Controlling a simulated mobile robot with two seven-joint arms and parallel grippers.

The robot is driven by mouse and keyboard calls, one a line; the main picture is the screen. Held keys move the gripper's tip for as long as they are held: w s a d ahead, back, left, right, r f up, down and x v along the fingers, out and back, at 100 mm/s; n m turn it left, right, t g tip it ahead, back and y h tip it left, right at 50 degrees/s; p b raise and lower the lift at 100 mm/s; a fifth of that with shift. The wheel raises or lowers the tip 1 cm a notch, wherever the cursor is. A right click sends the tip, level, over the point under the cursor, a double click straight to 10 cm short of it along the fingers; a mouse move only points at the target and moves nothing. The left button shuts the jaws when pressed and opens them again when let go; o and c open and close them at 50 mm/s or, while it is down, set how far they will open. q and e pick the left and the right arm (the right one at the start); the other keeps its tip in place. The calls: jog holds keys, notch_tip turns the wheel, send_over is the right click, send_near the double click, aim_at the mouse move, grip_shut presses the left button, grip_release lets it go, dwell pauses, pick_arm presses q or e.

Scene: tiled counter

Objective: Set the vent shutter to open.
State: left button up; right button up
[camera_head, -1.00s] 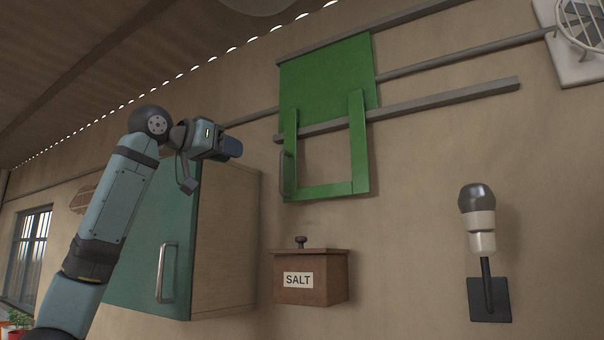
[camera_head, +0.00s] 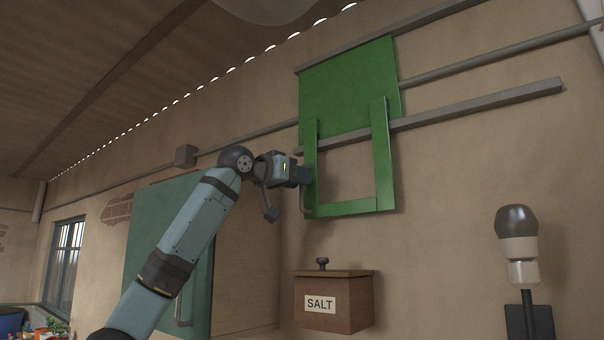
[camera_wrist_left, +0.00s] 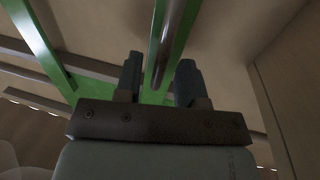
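The vent shutter is a green sliding panel (camera_head: 350,90) on the wall, with an open green frame hanging below it. Its upright handle (camera_head: 303,203) is on the frame's lower left side. My left gripper (camera_head: 305,175) is at this handle. In the left wrist view my left gripper (camera_wrist_left: 158,75) has its two fingers apart, and the dark handle bar (camera_wrist_left: 168,50) runs between them. I see a gap to the fingers, so it is not clamped. The gripper partly hides the handle in the head view. My right gripper is not in view.
Grey rails (camera_head: 470,102) run along the wall across the shutter. A brown SALT box (camera_head: 333,303) is mounted below it. A green cabinet door (camera_head: 155,235) is to the left, behind my arm. A grey-and-white fixture (camera_head: 518,250) is at the right.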

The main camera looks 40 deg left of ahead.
pick_arm(q)
jog(key=shift+w+d, duration=0.1)
jog(key=shift+w, duration=0.75)
grip_shut()
